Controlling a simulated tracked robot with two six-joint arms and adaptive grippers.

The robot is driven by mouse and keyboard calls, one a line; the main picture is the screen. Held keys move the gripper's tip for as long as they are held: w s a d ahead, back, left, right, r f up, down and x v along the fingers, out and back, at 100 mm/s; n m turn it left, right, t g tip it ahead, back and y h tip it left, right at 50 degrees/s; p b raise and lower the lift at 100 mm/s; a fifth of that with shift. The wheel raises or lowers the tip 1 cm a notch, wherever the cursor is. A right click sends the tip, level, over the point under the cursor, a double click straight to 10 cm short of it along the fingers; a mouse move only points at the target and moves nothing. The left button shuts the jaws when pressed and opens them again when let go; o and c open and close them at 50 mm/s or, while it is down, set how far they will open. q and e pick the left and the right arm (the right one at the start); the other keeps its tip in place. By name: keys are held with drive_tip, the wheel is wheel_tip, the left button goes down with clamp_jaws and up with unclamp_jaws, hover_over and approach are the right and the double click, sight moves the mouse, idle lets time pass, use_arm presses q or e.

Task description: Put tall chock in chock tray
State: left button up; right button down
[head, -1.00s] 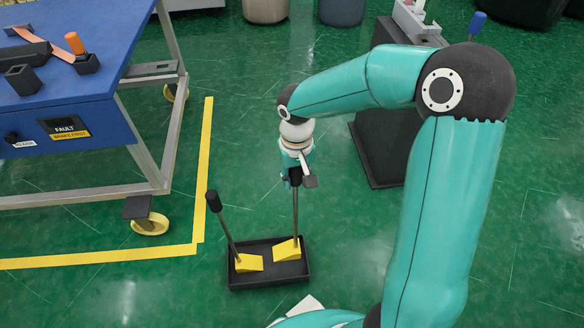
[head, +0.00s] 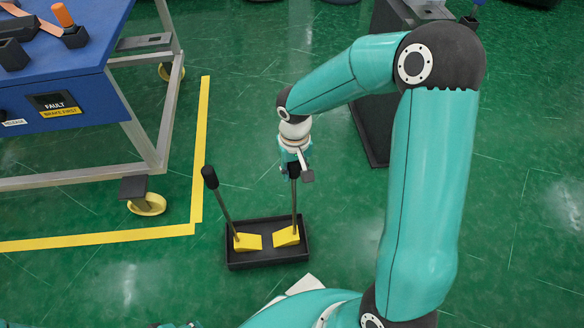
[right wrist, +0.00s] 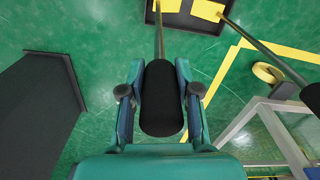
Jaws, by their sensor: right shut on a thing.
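The chock tray (head: 268,263) is a low black tray on the green floor. A yellow wedge chock (head: 286,236) with a long upright rod is over or in its right half; I cannot tell whether it touches the tray floor. My right gripper (head: 293,170) is shut on this chock's black handle, which shows between the fingers (right wrist: 162,110) in the right wrist view. A second yellow chock (head: 247,242) sits in the left half, its black-tipped rod leaning left. Which chock is taller is unclear, since my gripper hides the held handle's top. My left gripper is not in view.
A blue-topped cart (head: 60,75) on casters stands at the left, behind a yellow floor line (head: 200,150). A dark block-like stand (head: 370,120) is behind my right arm. The floor right of the tray is clear.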

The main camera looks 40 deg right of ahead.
drive_tip(key=c, duration=0.8)
unclamp_jaws()
drive_tip(key=shift+r, duration=0.1)
wheel_tip(320, 180, up, 11)
drive_tip(key=p, duration=0.4)
drive_tip(key=shift+r, duration=0.4)
